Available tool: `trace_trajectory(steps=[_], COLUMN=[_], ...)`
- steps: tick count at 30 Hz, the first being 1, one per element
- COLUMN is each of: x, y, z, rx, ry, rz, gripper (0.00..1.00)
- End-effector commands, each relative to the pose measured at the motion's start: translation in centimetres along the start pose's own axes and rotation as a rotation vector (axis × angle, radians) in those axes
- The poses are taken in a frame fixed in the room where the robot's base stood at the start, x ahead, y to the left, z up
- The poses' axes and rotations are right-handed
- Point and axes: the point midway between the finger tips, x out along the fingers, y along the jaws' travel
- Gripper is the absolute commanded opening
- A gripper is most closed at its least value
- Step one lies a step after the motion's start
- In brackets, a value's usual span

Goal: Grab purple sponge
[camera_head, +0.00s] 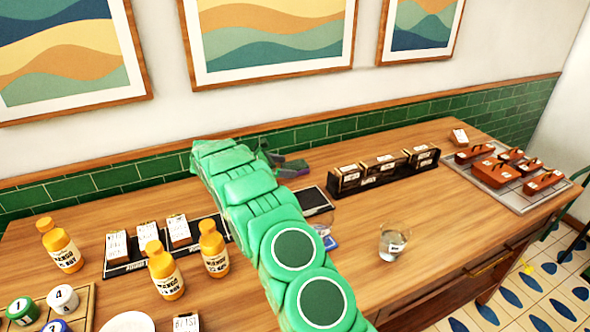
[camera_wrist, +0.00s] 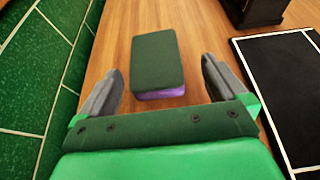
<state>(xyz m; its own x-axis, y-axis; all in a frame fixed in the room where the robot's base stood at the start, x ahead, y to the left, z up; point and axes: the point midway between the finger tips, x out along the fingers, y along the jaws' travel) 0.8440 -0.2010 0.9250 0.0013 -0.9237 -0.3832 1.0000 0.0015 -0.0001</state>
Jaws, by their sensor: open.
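The purple sponge (camera_wrist: 160,93) lies on the wooden table in the wrist view, with a dark green top layer and a purple lower edge showing. My gripper (camera_wrist: 160,85) is open, with one grey finger on each side of the sponge and gaps between them. The sponge sits between and slightly ahead of the fingers; I cannot tell their exact height over it.
The green tiled wall (camera_wrist: 35,80) is close on the left in the wrist view. A black mat (camera_wrist: 285,90) lies right. In the head view, a dark rack (camera_head: 345,184), a glass (camera_head: 393,241) and orange bottles (camera_head: 214,250) stand around my arm. Free table lies at right.

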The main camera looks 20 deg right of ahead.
Motion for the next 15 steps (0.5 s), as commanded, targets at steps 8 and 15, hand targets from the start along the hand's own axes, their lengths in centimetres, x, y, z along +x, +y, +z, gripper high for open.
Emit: trace_trajectory(steps=[8, 15], x=[2.1, 5.0], y=[0.4, 0.6], z=[0.2, 0.4], rx=[0.001, 0.001], ry=[0.0, -0.001], rz=[-0.001, -0.003], gripper=[0.99, 0.99])
